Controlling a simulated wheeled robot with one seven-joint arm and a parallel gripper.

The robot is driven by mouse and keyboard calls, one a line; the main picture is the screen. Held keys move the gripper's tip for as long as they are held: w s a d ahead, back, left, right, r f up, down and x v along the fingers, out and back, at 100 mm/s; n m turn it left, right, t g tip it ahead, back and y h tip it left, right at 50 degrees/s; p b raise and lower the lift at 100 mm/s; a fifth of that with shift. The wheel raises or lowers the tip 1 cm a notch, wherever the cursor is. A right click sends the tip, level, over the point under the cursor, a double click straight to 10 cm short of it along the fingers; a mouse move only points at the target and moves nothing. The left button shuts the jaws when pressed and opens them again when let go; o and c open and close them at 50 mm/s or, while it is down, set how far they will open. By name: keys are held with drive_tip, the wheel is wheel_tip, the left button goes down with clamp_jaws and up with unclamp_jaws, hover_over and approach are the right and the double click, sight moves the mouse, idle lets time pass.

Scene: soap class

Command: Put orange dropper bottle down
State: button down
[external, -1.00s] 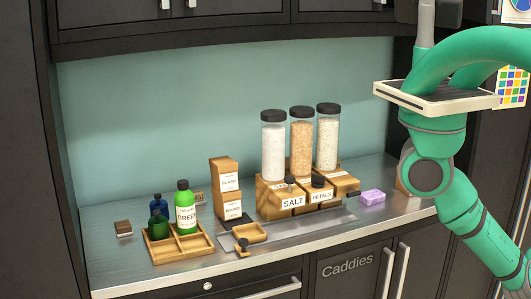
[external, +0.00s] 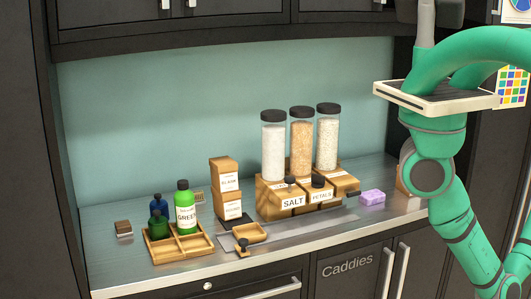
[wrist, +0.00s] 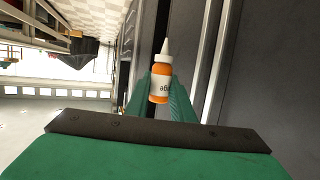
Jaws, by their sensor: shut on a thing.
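The orange dropper bottle (wrist: 160,75) shows in the wrist view, with a white label and a white pointed tip. My gripper (wrist: 160,95) is shut on it, one green finger on each side. The bottle's tip points toward the top of the wrist view. In the external view my green arm is at the right, and my gripper and the bottle are out of that picture. A wooden caddy (external: 203,251) on the counter holds a green bottle (external: 186,212) and smaller dark green and blue bottles (external: 158,222).
The metal counter (external: 120,275) also holds three tall jars (external: 301,145), salt and petals bins (external: 292,200), a purple soap bar (external: 372,196), a small wooden tray (external: 250,236) and a wooden label stand (external: 226,185). Dark cabinets lie below and above.

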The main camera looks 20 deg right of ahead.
drive_tip(key=w+a+r+n+t+y, duration=0.3)
drive_tip(key=w+a+r, duration=0.3)
drive_tip(key=a, duration=0.6)
drive_tip(key=w+a+r+n+t+y, duration=0.35)
drive_tip(key=w+a+r, duration=0.2)
drive_tip(key=a, duration=0.65)
drive_tip(key=w+a+r+n+t+y, duration=0.2)
drive_tip(key=w+a+r+n+y, duration=0.3)
drive_tip(key=a, duration=0.7)
drive_tip(key=w+a+f+n+y, duration=0.1)
drive_tip(key=w+a+f, duration=0.15)
drive_tip(key=w, duration=0.65)
drive_tip(key=w+a+f+n+y, duration=0.1)
drive_tip(key=w+a+f+n, duration=0.15)
drive_tip(key=w, duration=0.55)
drive_tip(key=w+a+n+g+y, duration=0.15)
drive_tip(key=w+a+y, duration=0.25)
drive_tip(key=w+a, duration=0.55)
drive_tip(key=w+a+n+y, duration=0.3)
drive_tip(key=w+a, duration=0.4)
drive_tip(key=w, duration=0.5)
drive_tip(key=w+a+f, duration=0.3)
drive_tip(key=a, duration=0.8)
drive_tip(key=shift+n+y, duration=0.35)
drive_tip(key=shift+y, duration=0.1)
drive_tip(key=shift+d+f, duration=0.15)
drive_tip(key=shift+f, duration=4.8)
drive_tip(key=shift+s+f, duration=0.1)
drive_tip(key=shift+f, duration=0.05)
